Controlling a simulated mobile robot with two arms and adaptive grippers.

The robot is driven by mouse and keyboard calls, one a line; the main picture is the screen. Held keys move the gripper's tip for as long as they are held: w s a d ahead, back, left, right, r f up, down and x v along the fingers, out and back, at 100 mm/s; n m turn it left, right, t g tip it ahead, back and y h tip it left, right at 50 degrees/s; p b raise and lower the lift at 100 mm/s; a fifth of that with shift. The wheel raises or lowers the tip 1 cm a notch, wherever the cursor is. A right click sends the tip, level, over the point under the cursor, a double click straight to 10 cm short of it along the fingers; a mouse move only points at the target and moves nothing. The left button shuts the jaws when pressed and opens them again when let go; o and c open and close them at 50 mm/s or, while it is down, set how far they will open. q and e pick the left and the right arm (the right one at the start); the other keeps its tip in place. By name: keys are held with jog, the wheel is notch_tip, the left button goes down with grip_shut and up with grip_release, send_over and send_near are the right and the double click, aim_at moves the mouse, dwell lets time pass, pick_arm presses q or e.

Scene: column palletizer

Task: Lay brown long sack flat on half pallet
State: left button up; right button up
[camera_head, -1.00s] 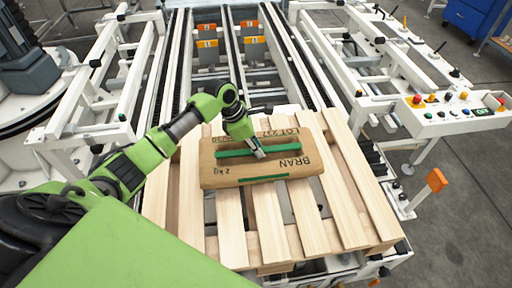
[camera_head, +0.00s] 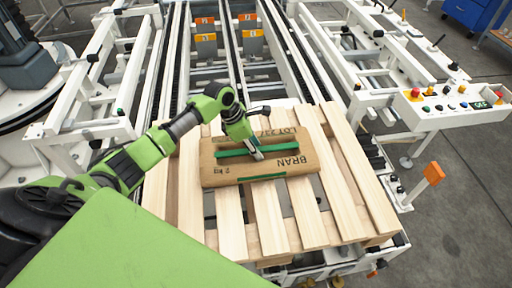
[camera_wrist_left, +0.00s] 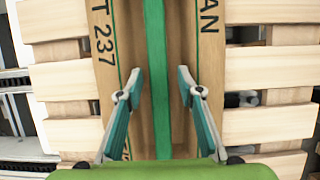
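The brown long sack (camera_head: 300,167) lies flat across the slats of the half pallet (camera_head: 347,190). It has a green strip along its top, a green mark on its near side and the print "BRAN". My left gripper (camera_head: 257,153) is at the sack's top, by the green strip. In the left wrist view, my left gripper (camera_wrist_left: 160,82) has its two fingers apart, one on each side of the green strip, with gaps to it. The sack (camera_wrist_left: 125,40) fills the middle of that view. Whether the fingertips touch the sack's top is unclear. My right gripper is not in view.
The pallet rests on a white roller conveyor frame (camera_head: 300,75), with orange-tagged parts at the back. A control panel (camera_head: 455,105) with buttons stands at the right. An orange-topped post (camera_head: 433,173) stands by the pallet's right side. Bare slats show around the sack.

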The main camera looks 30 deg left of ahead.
pick_arm(q)
jog(key=v, duration=1.2)
jog(key=shift+d+f, duration=0.1)
